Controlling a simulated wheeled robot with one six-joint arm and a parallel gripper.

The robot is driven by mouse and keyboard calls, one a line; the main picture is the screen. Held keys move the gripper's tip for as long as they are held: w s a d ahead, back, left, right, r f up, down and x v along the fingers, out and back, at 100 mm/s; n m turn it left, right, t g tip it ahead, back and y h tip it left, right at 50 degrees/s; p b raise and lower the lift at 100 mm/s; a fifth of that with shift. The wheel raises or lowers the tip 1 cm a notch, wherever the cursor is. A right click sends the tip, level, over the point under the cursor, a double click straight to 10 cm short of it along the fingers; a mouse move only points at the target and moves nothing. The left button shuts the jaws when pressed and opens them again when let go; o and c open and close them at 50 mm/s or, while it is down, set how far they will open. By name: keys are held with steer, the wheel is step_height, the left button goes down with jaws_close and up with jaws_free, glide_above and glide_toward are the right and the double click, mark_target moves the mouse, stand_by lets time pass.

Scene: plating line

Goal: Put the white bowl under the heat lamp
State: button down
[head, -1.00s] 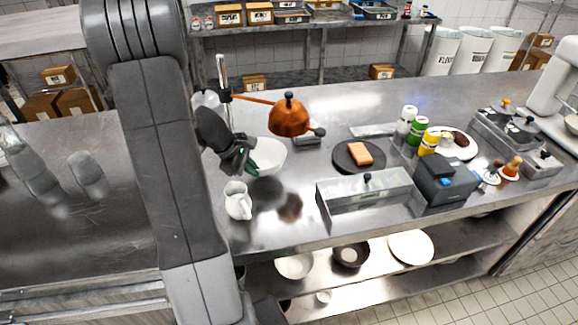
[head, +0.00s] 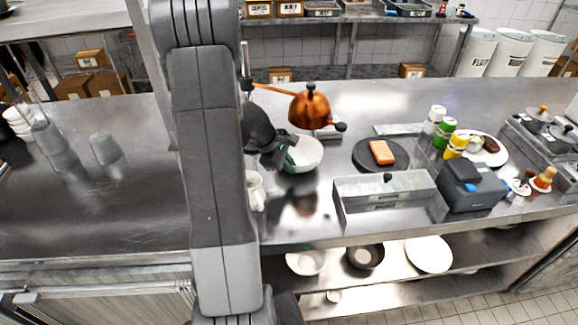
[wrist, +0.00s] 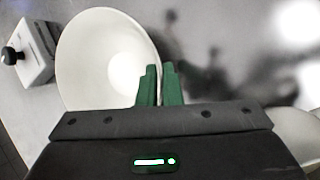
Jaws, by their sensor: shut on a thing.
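A white pitcher (head: 254,188) stands near my arm, partly hidden by it. A dark round plate (head: 366,160) with an orange block lies to the right. A clear-sided bin (head: 385,205) stands at the front edge. A small box with a black knob (wrist: 30,58) is beside the bowl.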

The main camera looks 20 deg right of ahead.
steer(key=shift+f, duration=0.2)
steer(key=c, duration=1.6)
jaws_free()
steer(key=shift+r, duration=0.1)
steer(key=shift+r, duration=0.25)
steer(key=v, duration=1.1)
steer(key=shift+a+r, duration=0.3)
steer(key=shift+a, duration=0.05)
steer(key=shift+s+f, duration=0.1)
